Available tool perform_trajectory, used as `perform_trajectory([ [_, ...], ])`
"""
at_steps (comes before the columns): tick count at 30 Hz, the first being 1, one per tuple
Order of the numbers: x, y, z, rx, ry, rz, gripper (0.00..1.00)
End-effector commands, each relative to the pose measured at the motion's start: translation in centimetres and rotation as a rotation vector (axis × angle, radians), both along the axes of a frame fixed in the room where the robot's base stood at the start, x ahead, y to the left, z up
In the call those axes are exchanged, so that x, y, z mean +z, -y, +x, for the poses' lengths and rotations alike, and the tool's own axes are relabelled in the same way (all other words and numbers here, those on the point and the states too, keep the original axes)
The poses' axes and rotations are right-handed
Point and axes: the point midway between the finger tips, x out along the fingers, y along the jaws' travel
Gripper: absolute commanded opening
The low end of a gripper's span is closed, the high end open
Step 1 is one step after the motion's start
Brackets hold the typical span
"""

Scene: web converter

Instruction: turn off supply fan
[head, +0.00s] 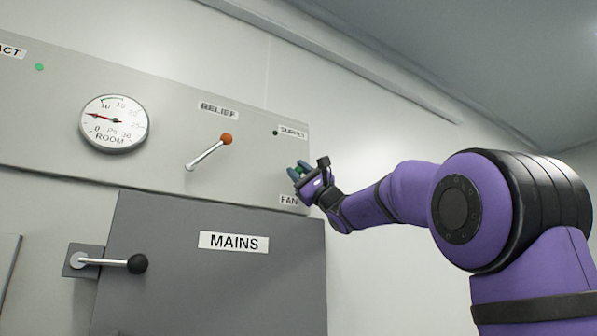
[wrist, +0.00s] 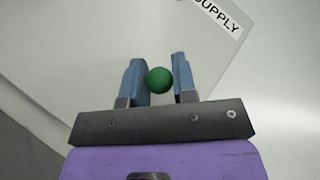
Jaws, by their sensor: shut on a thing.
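The supply fan control shows as a green ball knob (wrist: 159,80), with the SUPPLY label (wrist: 219,14) above and to its right in the wrist view. In the head view the knob (head: 301,171) is mostly covered by my gripper (head: 299,170), at the panel's right end. The SUPPLY label (head: 292,132) is above it and the FAN label (head: 289,201) below. My gripper (wrist: 160,78) is shut on the green knob, with a blue finger on each side. The lever's shaft is hidden. A small dark lamp (head: 275,133) sits left of the SUPPLY label.
The relief lever with an orange knob (head: 227,139) is left of my gripper. A round room gauge (head: 114,122) and a green lamp (head: 39,67) are farther left. The mains lever with a black knob (head: 137,263) sticks out below. Right of the panel is bare wall.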

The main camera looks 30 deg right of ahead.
Motion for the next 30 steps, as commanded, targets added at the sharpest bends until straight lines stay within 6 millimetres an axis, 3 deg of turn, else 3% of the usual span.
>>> perform_trajectory([
  [5, 0.0, 0.0, 0.0, 0.000, 0.000, 0.000, 0.02],
  [6, 0.0, 0.0, 0.0, -0.001, -0.001, 0.000, 0.28],
  [9, 0.0, 0.0, 0.0, -0.001, -0.001, 0.000, 0.51],
  [20, -0.3, 0.2, -0.2, 0.000, -0.002, 0.000, 0.51],
  [30, -3.7, 2.8, -3.5, -0.003, 0.000, 0.000, 0.51],
])
